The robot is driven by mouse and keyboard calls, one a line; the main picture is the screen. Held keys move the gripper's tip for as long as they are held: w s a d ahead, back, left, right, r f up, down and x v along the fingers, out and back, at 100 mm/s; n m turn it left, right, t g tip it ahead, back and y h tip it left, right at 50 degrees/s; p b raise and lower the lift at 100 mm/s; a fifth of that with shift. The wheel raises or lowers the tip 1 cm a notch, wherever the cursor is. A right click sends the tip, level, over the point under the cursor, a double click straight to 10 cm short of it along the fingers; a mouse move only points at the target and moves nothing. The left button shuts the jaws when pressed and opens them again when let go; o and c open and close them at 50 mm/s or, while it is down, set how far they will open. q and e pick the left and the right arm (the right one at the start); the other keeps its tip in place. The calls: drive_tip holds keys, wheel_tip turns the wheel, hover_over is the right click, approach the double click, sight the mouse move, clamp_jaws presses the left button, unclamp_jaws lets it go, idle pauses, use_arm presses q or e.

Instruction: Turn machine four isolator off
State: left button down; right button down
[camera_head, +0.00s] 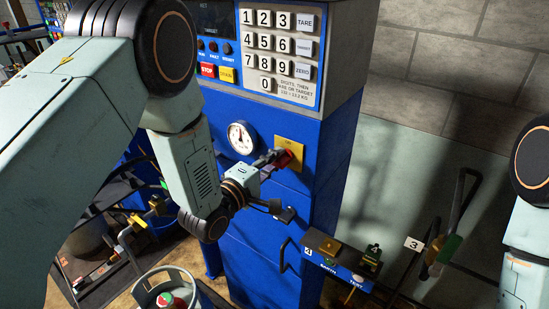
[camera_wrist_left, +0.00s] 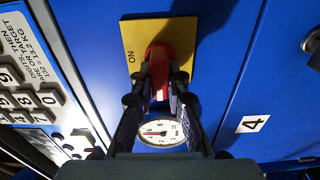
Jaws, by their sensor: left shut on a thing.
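The red isolator handle (camera_head: 292,158) sits on a yellow plate (camera_head: 288,143) on the front of the blue machine (camera_head: 265,240). In the left wrist view the red handle (camera_wrist_left: 159,60) stands out from the yellow plate (camera_wrist_left: 133,38), which shows the word ON beside it. My left gripper (camera_head: 278,160) has a finger on either side of the handle and is shut on it; the fingers also show in the left wrist view (camera_wrist_left: 159,92). A white label 4 (camera_wrist_left: 253,124) is on the blue panel. My right gripper is out of view.
A round dial (camera_head: 241,138) is left of the yellow plate, below the keypad (camera_head: 278,48). A control box (camera_head: 338,262) juts out low in front. A label 3 (camera_head: 414,244) hangs at right. A gas bottle (camera_head: 167,290) stands at lower left.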

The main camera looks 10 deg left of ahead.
use_arm(q)
drive_tip(key=shift+s+f, duration=0.1)
drive_tip(key=shift+f, duration=0.1)
idle(0.4)
drive_tip(key=c, duration=1.3)
unclamp_jaws()
drive_tip(key=shift+r, duration=0.15)
drive_tip(key=v, duration=1.2)
drive_tip(key=shift+a, duration=0.1)
